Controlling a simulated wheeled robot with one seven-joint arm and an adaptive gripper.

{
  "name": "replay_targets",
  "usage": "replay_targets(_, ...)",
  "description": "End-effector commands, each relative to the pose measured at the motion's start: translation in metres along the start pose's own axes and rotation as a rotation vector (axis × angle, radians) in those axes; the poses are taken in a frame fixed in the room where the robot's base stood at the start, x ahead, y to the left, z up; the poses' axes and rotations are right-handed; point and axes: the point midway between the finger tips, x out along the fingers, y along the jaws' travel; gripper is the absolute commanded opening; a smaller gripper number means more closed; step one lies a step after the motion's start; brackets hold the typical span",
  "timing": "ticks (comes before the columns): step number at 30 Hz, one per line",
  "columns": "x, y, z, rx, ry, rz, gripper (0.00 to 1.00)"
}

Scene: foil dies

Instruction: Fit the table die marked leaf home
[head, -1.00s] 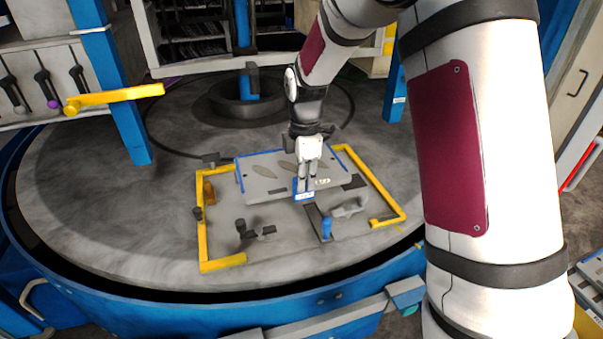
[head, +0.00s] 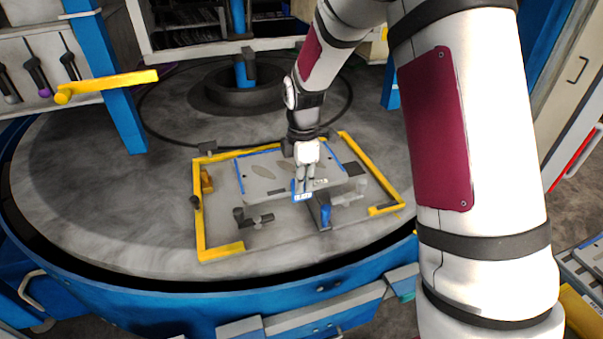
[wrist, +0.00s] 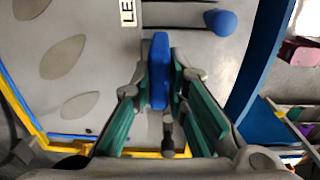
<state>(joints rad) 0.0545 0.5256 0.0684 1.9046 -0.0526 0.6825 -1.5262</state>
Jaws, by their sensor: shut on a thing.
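The leaf die is a grey plate (head: 262,188) with leaf-shaped ovals and blue side strips. It lies within the yellow-cornered fixture (head: 200,225) on the round table. In the wrist view the die (wrist: 95,80) carries a partly cut-off label starting "LE". My gripper (head: 304,188) is at the die's front edge, shut on its blue handle (wrist: 159,75), with green-lined fingers on both sides of it. The die's front edge is close to the dark clamp (head: 240,215) at front left. I cannot tell whether the die is flat on the fixture or slightly raised.
A blue-knobbed lever (head: 325,215) stands at the front of the fixture; its blue knob shows in the wrist view (wrist: 221,22). A yellow arm (head: 110,85) juts out at left near a blue post (head: 122,125). The round grey table (head: 100,200) is clear around the fixture.

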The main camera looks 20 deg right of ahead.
Motion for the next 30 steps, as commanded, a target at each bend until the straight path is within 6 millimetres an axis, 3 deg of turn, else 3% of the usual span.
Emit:
replay_targets(9,0.0102,0.0012,0.0001,0.0,0.0,0.006,0.0)
replay_targets(30,0.0106,0.0005,0.0,0.0,0.001,0.005,0.0)
